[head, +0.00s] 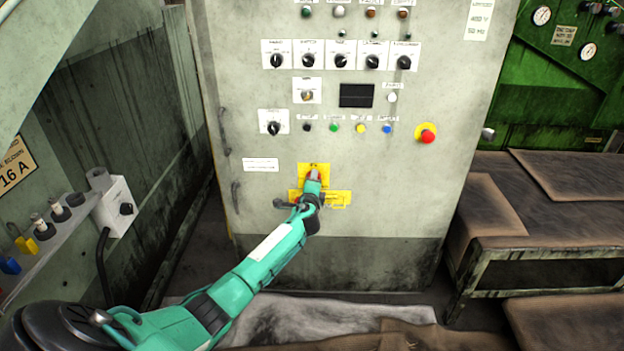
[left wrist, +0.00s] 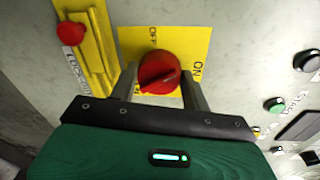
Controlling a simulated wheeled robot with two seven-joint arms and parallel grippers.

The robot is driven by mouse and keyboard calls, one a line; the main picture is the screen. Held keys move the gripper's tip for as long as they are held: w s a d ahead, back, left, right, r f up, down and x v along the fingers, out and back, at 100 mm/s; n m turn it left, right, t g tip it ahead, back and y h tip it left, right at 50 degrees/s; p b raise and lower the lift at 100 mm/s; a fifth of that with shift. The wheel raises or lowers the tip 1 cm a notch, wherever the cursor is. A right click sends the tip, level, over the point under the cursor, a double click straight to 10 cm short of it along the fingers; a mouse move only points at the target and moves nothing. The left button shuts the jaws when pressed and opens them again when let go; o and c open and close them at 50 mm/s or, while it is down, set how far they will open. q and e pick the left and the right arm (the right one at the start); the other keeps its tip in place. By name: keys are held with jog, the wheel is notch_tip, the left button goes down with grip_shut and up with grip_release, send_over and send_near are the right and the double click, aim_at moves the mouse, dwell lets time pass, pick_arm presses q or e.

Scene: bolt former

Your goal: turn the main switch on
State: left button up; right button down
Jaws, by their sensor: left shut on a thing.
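The main switch is a red rotary knob on a yellow plate (head: 306,168) low on the grey cabinet front. In the left wrist view the red knob (left wrist: 160,73) sits on its yellow plate (left wrist: 190,42), which is marked OFF and ON. The knob's ridge slants toward the ON side. My left gripper (left wrist: 163,84) has one finger on each side of the knob and is shut on it. In the head view my left gripper (head: 313,180) covers most of the knob. My right gripper is not in view.
A yellow lockout strip (left wrist: 92,45) with a red button (left wrist: 71,33) is beside the switch. A red emergency button (head: 427,134) and several small buttons and dials are higher on the cabinet (head: 350,215). Brown-covered benches (head: 560,180) stand at the right.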

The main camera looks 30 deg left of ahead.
pick_arm(q)
jog(key=shift+d+m+g+y+p, duration=0.1)
jog(key=shift+m+g+y+p, duration=0.15)
jog(key=shift+m+p, duration=1.05)
jog(key=shift+d+m+g+y+p, duration=0.2)
jog(key=shift+m+p, duration=0.5)
jog(key=shift+m, duration=1.1)
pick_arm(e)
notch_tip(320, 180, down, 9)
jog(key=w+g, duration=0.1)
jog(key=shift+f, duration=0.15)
pick_arm(q)
jog(key=shift+a, duration=0.15)
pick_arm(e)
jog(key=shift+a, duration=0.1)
pick_arm(q)
jog(key=o, duration=1)
jog(key=shift+w, duration=0.1)
jog(key=shift+c, duration=0.2)
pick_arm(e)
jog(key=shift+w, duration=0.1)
pick_arm(q)
jog(key=p+v, duration=0.2)
jog(key=v, duration=1.2)
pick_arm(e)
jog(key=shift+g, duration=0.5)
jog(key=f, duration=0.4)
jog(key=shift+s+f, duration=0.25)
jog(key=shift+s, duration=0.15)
